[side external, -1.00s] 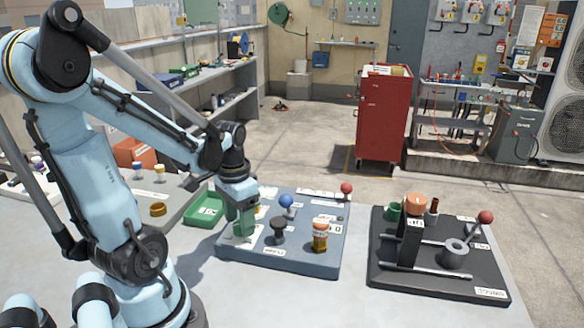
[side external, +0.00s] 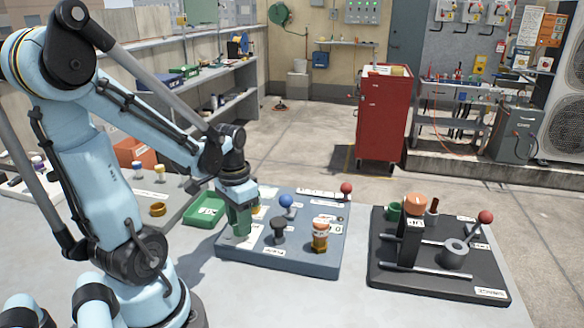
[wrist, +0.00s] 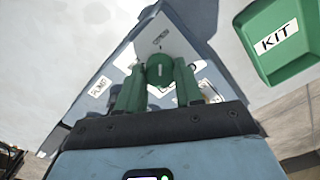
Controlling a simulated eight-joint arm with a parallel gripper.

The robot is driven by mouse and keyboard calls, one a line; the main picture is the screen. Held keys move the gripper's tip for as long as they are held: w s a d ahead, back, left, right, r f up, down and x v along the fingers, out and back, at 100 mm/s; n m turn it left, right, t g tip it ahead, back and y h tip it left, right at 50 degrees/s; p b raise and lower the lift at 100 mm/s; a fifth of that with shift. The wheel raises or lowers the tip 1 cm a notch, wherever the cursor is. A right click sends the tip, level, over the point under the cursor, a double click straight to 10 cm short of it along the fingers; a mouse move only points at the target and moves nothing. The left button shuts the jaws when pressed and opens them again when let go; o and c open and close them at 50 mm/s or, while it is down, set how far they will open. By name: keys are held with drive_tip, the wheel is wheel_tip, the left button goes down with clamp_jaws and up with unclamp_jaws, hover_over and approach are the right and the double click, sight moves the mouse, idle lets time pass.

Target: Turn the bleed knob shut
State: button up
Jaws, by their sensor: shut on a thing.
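A green knob with a rounded top (wrist: 160,70), which I take to be the bleed knob, shows in the wrist view. It sits on the blue-grey panel (side external: 300,262). My gripper (wrist: 158,84) has green fingers, one on each side of the knob, and is shut on it. In the side view my gripper (side external: 240,226) points down at the left part of the panel, and the knob is hidden by the fingers.
Close by on the panel stand a black knob (side external: 279,230), a blue ball handle (side external: 286,201), an orange-capped fitting (side external: 320,236) and a red ball lever (side external: 346,188). A green kit tray (side external: 205,212) lies left. A dark fixture board (side external: 425,282) stands right.

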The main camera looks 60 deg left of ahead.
drive_tip(key=shift+n, duration=0.3)
drive_tip(key=n, duration=0.3)
drive_tip(key=shift+n, duration=0.3)
drive_tip(key=n, duration=0.4)
drive_tip(key=shift+n, duration=0.3)
drive_tip(key=n, duration=0.4)
drive_tip(key=shift+n, duration=2.5)
drive_tip(key=o, duration=1)
drive_tip(key=shift+o, duration=0.2)
